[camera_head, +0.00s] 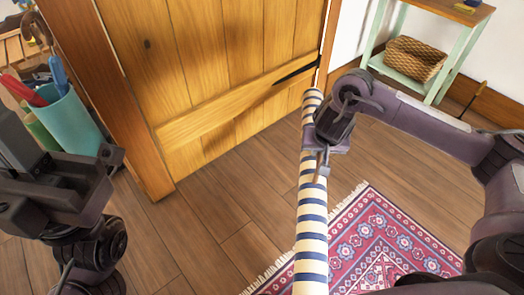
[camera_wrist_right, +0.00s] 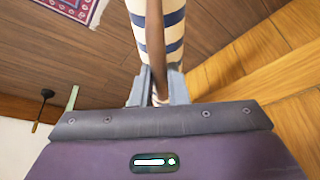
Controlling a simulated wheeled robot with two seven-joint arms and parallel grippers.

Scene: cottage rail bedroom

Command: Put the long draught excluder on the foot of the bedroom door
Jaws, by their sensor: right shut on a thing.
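The long draught excluder (camera_head: 311,232), cream with navy stripes, runs from the door's right side toward me. My right gripper (camera_head: 322,150) is at its far part, and its fingers are shut on it. In the right wrist view, a brown strap-like strip passes between the fingers (camera_wrist_right: 161,90), with the striped tube (camera_wrist_right: 174,42) behind. The wooden bedroom door (camera_head: 225,85) stands ahead; its foot meets the floor left of the excluder, which lies across it rather than along it. My left gripper (camera_head: 62,170) is at the left, apart from everything; its jaw gap is unclear.
A pink patterned rug (camera_head: 385,250) lies at the lower right. A teal bin (camera_head: 70,120) with umbrellas stands left of the door frame. A green side table (camera_head: 462,55) with a wicker basket (camera_head: 409,60) stands at the back right. The plank floor before the door is clear.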

